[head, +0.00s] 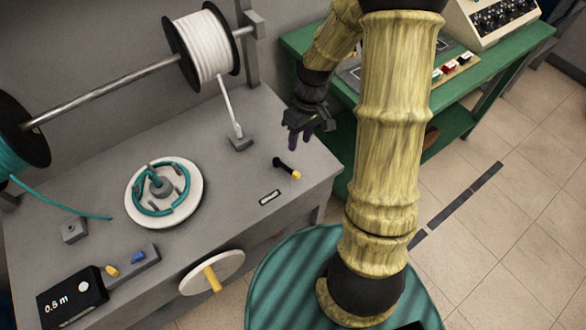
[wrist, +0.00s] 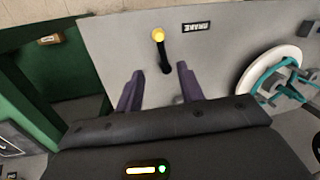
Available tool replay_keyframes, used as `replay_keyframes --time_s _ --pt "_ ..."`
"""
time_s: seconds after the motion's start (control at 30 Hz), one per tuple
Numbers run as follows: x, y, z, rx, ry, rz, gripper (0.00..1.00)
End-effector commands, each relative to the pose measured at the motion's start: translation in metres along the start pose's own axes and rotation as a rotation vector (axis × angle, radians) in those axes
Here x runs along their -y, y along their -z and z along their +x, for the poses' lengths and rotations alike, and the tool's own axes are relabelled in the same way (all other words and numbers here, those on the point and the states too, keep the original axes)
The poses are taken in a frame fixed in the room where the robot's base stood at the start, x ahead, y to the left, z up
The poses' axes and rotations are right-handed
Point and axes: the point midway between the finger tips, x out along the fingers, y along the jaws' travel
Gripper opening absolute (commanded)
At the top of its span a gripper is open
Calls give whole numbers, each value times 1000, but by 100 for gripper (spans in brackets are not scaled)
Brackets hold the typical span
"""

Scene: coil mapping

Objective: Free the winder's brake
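The brake lever (head: 288,169) is a short black lever with a yellow knob on the grey bench, right of a small label plate (head: 269,197). In the wrist view the lever (wrist: 163,53) lies ahead of my fingers, and the plate (wrist: 197,28) reads BRAKE. My gripper (head: 300,138) hangs just beyond the lever, near the bench's right edge. In the wrist view its two purple fingers (wrist: 159,84) are apart with nothing between them. The lever's black end lies just ahead of the gap. The winder's white disc (head: 166,197) carries a teal coil.
A white spool (head: 208,45) and a teal spool (head: 20,135) sit on a rod at the back. A crank wheel (head: 212,273) is on the bench front. A black counter (head: 72,299) reads 0.5 m. A green table (head: 310,45) stands at right.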

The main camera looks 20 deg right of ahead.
Motion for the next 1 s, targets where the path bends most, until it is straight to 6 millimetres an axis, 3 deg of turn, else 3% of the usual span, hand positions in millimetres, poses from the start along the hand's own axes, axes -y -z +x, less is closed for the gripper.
replay_keyframes --time_s 0.6,0.8,1.0 --pt "1 -1 106 4 3 0 38" --pt "1 0 128 1 2 -1 38" --pt "0 0 134 0 0 0 38"
